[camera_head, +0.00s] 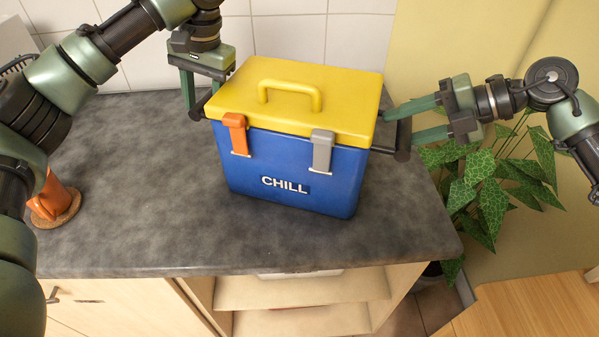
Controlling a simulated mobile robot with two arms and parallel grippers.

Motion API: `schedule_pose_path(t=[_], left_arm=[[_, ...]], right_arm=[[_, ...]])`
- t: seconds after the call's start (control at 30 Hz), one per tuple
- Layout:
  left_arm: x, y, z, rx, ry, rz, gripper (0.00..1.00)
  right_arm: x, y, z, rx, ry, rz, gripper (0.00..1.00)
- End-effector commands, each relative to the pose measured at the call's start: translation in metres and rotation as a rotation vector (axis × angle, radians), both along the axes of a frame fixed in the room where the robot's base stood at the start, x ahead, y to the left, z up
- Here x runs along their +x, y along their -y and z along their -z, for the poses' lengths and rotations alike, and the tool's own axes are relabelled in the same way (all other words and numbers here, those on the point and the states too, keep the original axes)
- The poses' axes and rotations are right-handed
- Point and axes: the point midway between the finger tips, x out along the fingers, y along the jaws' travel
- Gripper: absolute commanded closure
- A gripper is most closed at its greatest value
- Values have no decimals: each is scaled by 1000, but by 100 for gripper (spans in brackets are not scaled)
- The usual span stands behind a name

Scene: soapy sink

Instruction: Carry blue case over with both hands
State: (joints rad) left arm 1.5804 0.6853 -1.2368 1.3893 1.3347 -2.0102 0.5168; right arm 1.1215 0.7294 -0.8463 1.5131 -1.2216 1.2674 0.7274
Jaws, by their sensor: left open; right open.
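The blue case (285,176) stands upright on the dark grey counter. It has a yellow lid (300,92) with a raised handle, an orange latch, a grey latch and the word CHILL on its front. Black side handles (403,139) stick out at its left and right. My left gripper (191,105) is open at the case's left side, pointing down by the left handle. My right gripper (400,122) is open at the right side, its fingers reaching toward the case at the right handle. Whether the fingers touch the handles is hard to tell.
The grey counter (130,230) is clear in front of the case. An orange object (55,195) on a cork coaster stands at the left, partly behind my arm. A leafy plant (490,185) is right of the counter. Open shelves (300,290) lie below.

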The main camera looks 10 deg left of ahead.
Motion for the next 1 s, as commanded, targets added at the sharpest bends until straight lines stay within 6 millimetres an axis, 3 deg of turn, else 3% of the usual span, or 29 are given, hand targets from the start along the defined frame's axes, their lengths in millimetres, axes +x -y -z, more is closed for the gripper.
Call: schedule_pose_path(t=[0.53, 0.77, 1.0], left_arm=[[-2, 19, -100, 1, 4, -1, 53], [-3, 22, -112, 1, 1, -1, 53], [-3, 22, -113, 0, 1, -1, 53]], right_arm=[[0, 0, 0, 0, 0, 0, 53], [0, 4, -3, 0, 1, 1, 53], [-3, 40, -26, -1, 3, 4, 53]])
